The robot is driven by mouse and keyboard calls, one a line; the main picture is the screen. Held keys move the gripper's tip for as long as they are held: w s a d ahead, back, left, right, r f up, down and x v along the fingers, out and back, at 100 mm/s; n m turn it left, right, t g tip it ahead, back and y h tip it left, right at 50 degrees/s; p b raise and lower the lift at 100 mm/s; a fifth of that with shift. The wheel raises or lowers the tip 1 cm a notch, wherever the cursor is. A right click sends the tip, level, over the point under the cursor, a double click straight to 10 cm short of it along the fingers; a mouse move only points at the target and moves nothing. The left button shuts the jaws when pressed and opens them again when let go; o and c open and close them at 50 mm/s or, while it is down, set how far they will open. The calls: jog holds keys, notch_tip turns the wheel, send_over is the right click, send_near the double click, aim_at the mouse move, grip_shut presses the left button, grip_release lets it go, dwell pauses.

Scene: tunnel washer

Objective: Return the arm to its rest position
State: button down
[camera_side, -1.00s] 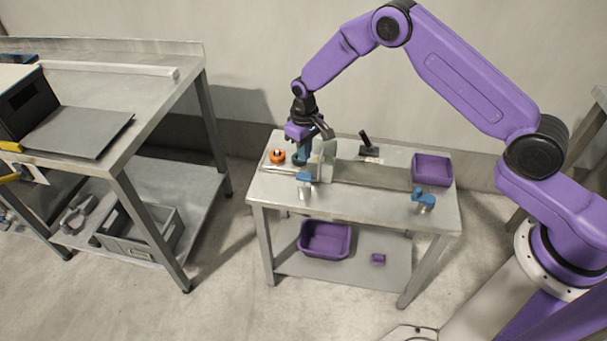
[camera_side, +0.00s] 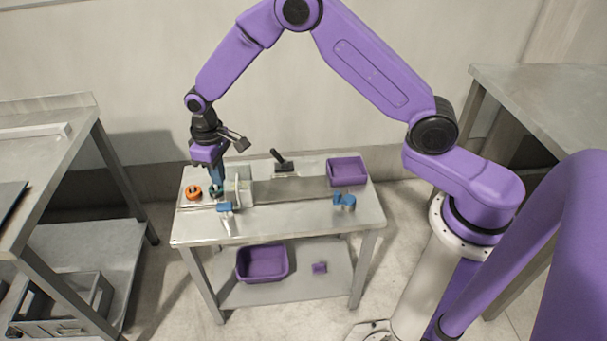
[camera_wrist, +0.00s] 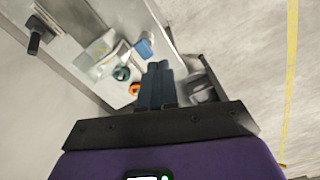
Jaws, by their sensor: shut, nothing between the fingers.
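My gripper (camera_side: 216,186) points down over the left end of the small steel table (camera_side: 180,237). In the wrist view its two dark blue fingers (camera_wrist: 160,68) are together with nothing between them. An orange ring-shaped part (camera_side: 194,192) lies on the table just left of the fingers, and it shows in the wrist view (camera_wrist: 134,89). A dark green round part (camera_wrist: 122,73) is close by. In the side view the fingers overlap it, and I cannot tell the exact height gap.
A clear upright panel (camera_side: 237,188) and a blue-topped piece (camera_side: 225,207) stand right of the gripper. A black lever (camera_side: 281,160), a blue fitting (camera_side: 344,200) and a purple bin (camera_side: 347,171) are farther right. Another purple bin (camera_side: 262,263) is on the lower shelf. Space above the table is open.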

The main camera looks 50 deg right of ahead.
jog(key=s+r+n, duration=0.2)
jog(key=s+r, duration=0.5)
jog(key=s, duration=0.1)
jog(key=s+d+r+n, duration=0.2)
jog(key=s+d, duration=0.2)
jog(key=s, duration=0.5)
jog(key=s+d+r+n, duration=0.2)
jog(key=s+d+r, duration=0.1)
jog(key=s, duration=0.6)
jog(key=s+d+r+n, duration=0.1)
jog(key=s+d+r, duration=0.2)
jog(key=s, duration=0.6)
jog(key=shift+s+d+n, duration=0.4)
jog(key=shift+d, duration=0.45)
jog(key=shift+r, duration=0.1)
